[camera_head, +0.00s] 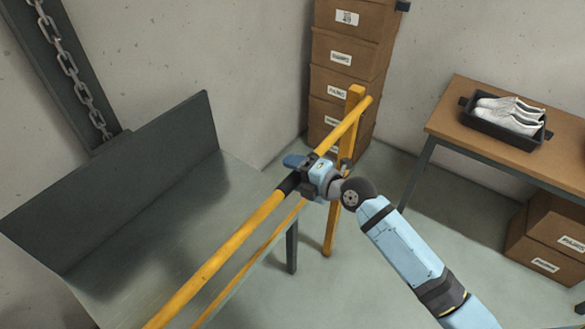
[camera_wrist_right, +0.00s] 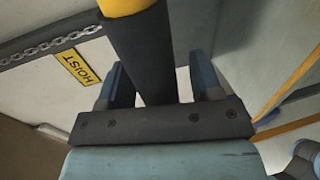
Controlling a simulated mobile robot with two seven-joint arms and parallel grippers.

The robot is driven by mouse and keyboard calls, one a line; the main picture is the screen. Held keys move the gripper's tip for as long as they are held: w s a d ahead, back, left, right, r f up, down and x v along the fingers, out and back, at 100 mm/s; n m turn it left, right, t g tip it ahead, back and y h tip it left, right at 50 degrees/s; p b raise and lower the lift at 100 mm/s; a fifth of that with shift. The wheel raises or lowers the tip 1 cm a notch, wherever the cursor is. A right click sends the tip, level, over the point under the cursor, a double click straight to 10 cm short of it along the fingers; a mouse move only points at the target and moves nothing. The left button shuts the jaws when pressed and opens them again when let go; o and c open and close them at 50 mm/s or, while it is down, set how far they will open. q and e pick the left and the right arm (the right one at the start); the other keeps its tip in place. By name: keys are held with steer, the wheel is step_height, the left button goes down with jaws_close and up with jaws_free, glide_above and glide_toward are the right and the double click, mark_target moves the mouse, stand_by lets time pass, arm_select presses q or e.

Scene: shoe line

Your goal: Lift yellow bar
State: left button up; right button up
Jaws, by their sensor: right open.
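The yellow bar (camera_head: 222,254) runs diagonally through the head view, from the bottom edge up to a yellow post at the back. It has a black section (camera_head: 288,184) partway along. My right gripper (camera_head: 306,172) is at this black section. In the right wrist view the black section (camera_wrist_right: 142,50) lies between the two blue fingers of the right gripper (camera_wrist_right: 162,82), with the bar's yellow part (camera_wrist_right: 122,6) at the top. The fingers are open, with gaps showing beside the bar. The gripper hides part of the bar in the head view. My left gripper is not in view.
A yellow post (camera_head: 332,215) stands at the bar's far end. A grey table with a dark upright panel (camera_head: 140,190) is left of the bar. A chain (camera_head: 70,65) hangs behind it. Stacked boxes (camera_head: 345,55) stand behind; a wooden table (camera_head: 470,130) with a shoe tray is right.

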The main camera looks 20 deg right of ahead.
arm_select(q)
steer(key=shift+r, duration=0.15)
arm_select(e)
steer(key=shift+w+a, duration=0.2)
steer(key=shift+w, duration=0.05)
